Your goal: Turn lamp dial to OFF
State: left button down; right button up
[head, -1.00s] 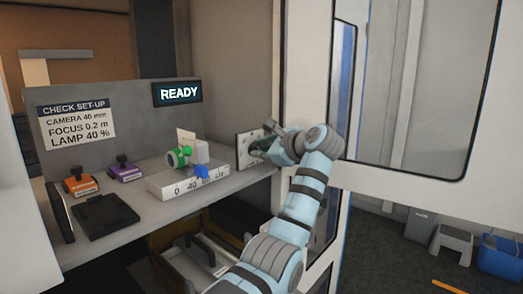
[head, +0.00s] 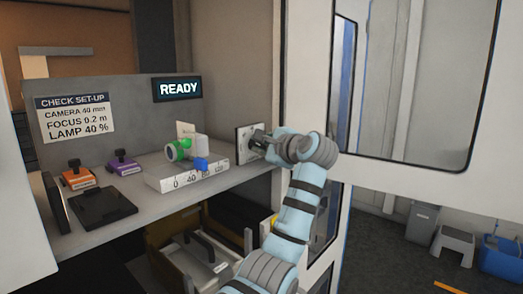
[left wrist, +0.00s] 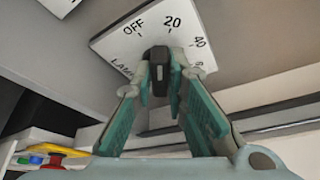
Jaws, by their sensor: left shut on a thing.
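The lamp dial plate (head: 243,148) is a pale panel on the wall at the right end of the shelf. In the left wrist view the plate (left wrist: 120,48) shows OFF, 20, 40 and part of a further mark, with LAMP partly hidden. The dark dial knob (left wrist: 160,66) stands on it, its upper end toward the gap between OFF and 20; the exact setting is unclear. My left gripper (left wrist: 160,80) is shut on the knob, one finger each side. In the head view the left gripper (head: 257,143) meets the plate and hides the knob. My right gripper is out of view.
A READY display (head: 177,88) and a set-up sign reading LAMP 40 % (head: 76,118) are behind the shelf (head: 140,190). A scale block (head: 185,177) with a green-ended device (head: 180,150) stands left of the plate. Orange (head: 78,177) and purple (head: 123,165) pieces stand farther left.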

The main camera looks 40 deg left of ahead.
pick_arm(q)
jog(key=n+b, duration=0.1)
jog(key=n, duration=0.1)
jog(key=n+t+y+b, duration=0.1)
jog(key=n, duration=0.1)
jog(key=shift+s+f+t, duration=0.1)
jog(key=shift+f+t, duration=0.2)
jog(key=shift+n+y+b, duration=0.4)
jog(key=shift+n, duration=0.1)
jog(key=shift+r, duration=0.1)
jog(key=c, duration=1.6)
grip_release()
jog(key=shift+a, duration=0.1)
jog(key=v, duration=1.2)
jog(key=shift+a+f, duration=0.1)
jog(key=shift+f, duration=0.1)
